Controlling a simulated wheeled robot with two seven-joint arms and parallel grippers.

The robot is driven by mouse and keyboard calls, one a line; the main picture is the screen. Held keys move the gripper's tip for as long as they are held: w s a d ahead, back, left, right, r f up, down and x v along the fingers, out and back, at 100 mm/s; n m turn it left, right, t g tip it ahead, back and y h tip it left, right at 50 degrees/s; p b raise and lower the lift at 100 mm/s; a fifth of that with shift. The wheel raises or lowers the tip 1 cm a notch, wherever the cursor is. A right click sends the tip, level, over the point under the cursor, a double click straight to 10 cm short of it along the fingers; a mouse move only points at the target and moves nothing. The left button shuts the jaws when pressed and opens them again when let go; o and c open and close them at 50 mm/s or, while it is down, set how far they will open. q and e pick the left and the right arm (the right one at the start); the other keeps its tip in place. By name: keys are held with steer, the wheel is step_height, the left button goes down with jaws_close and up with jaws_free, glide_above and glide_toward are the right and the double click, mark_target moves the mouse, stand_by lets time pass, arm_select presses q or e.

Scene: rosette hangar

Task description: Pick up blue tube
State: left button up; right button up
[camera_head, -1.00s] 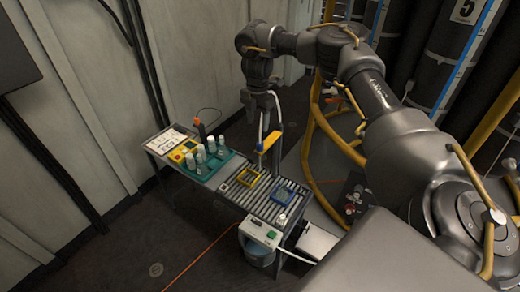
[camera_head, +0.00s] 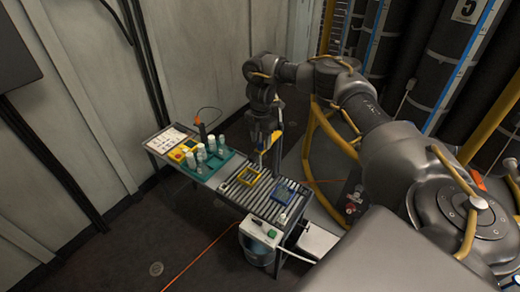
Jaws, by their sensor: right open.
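My right gripper (camera_head: 263,139) hangs pointing down over the back of the workbench, with its jaws open and apparently empty. It is small and dark, and it partly covers a yellow device on a stand. Several white tubes or bottles (camera_head: 201,153) stand upright in a teal rack (camera_head: 224,161) to the left of the gripper. I cannot make out a blue tube among them at this size. A small blue frame (camera_head: 283,195) lies on the roller section at the right of the bench. My left gripper is out of view.
A yellow square frame (camera_head: 251,176) lies on the rollers (camera_head: 262,199). A white control box (camera_head: 262,231) sits at the front edge, above a bucket (camera_head: 257,252). A sheet (camera_head: 170,138) lies at the bench's left end. Yellow hoses (camera_head: 310,165) stand behind the bench.

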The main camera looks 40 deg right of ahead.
steer(key=shift+f, duration=0.9)
steer(key=c, duration=1)
steer(key=shift+r, duration=0.2)
